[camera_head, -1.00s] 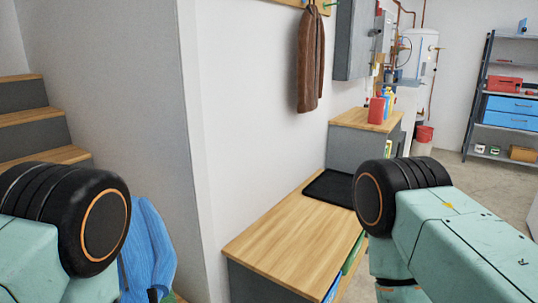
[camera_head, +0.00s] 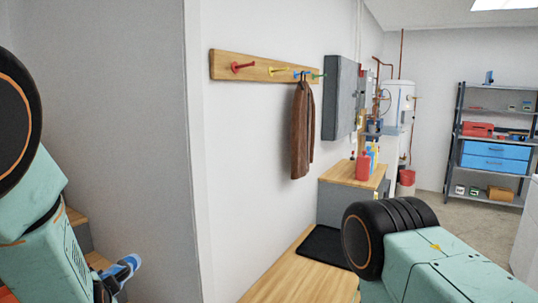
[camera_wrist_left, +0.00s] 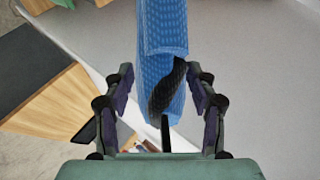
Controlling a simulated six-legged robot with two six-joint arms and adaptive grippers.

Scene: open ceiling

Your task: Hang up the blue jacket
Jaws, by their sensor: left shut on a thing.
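The blue jacket (camera_wrist_left: 165,40) runs up between the fingers of my left gripper (camera_wrist_left: 162,105) in the left wrist view, with a dark strip along it. The gripper is shut on it. In the head view only a small blue piece of the jacket (camera_head: 122,268) shows at the lower left, beside my left arm; the rest is hidden or out of frame. A wooden peg rack (camera_head: 225,65) on the white wall has a red peg (camera_head: 242,67), a yellow peg (camera_head: 279,71), a blue peg and a green peg (camera_head: 318,76). My right gripper is out of view.
A brown jacket (camera_head: 302,130) hangs near the blue peg. Below are a wooden bench top (camera_head: 280,280) with a black mat (camera_head: 322,248), and a cabinet with bottles (camera_head: 365,165). A grey wall box (camera_head: 340,98) is right of the rack. A wall corner stands at left.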

